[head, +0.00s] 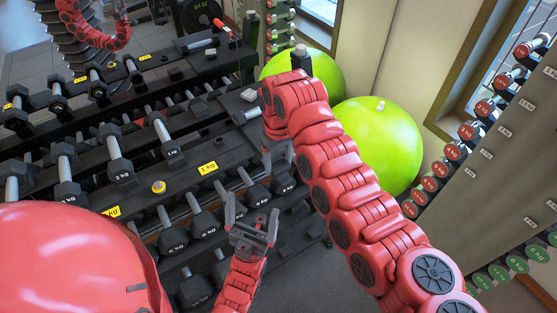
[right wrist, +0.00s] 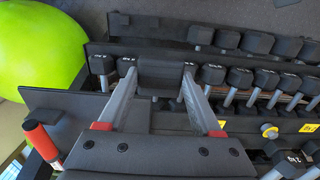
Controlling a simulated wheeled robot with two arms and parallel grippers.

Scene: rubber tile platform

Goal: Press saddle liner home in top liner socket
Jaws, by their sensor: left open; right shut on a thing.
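My right gripper (right wrist: 160,84) is shut on a dark block, which I take to be the saddle liner (right wrist: 163,70), gripped between two grey fingers in the right wrist view. In the head view my right gripper (head: 278,150) points down at the right end of the dumbbell rack; the block is not clear there, largely hidden by the gripper and arm. I cannot make out the top liner socket, or whether the block touches the rack. My left gripper (head: 252,230) is open and empty, lower in the head view, in front of the lower tiers.
The black rack holds several dumbbells (head: 117,160) on stepped tiers. A yellow disc (head: 158,187) sits on a rail. A red-handled item (head: 222,27) lies at the back. Green exercise balls (head: 385,150) stand behind my right arm. Another dumbbell rack (head: 470,130) is at far right.

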